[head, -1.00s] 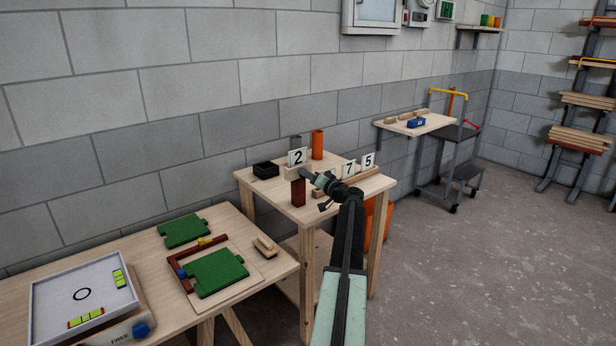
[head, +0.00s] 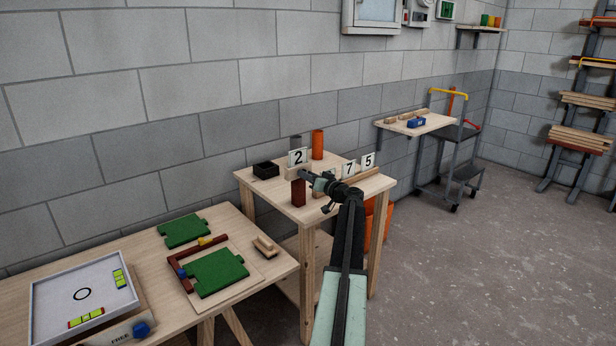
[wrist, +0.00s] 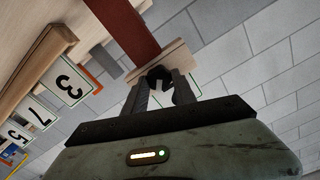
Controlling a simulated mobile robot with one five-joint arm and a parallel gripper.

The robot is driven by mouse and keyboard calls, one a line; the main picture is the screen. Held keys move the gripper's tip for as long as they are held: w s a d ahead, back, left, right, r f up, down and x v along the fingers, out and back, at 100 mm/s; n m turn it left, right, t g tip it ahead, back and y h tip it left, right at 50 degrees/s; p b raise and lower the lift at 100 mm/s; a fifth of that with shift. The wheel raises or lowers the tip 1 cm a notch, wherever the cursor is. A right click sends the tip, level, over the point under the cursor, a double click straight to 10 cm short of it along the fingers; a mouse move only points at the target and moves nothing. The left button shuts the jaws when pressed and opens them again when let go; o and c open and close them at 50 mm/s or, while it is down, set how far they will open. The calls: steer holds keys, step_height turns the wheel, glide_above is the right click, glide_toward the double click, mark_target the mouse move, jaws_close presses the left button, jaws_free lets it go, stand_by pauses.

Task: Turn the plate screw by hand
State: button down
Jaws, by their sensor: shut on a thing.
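My gripper (head: 307,176) is stretched out over the small wooden table, beside the white number 2 plate (head: 298,157). In the wrist view my gripper (wrist: 161,91) has its fingers closed around a dark, round, knob-like piece (wrist: 159,73), in front of a pale wooden block (wrist: 173,59). The same block shows left of my gripper in the head view (head: 291,171). I cannot tell whether the dark piece is a screw; the fingers hide most of it. A white plate (head: 60,301) with level vials stands at the lower left, with a blue knob (head: 141,329) at its front.
A red-brown block (head: 298,193) stands upright close below my gripper. Number cards 7 (head: 349,169) and 5 (head: 368,160) stand to the right; card 3 (wrist: 70,84) shows in the wrist view. A black box (head: 266,169) and an orange cylinder (head: 318,144) stand behind.

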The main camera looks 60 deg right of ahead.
steer(key=shift+s, duration=0.1)
steer(key=c, duration=1)
jaws_free()
steer(key=v, duration=0.7)
steer(key=shift+s+a, duration=0.1)
steer(key=shift+s, duration=0.3)
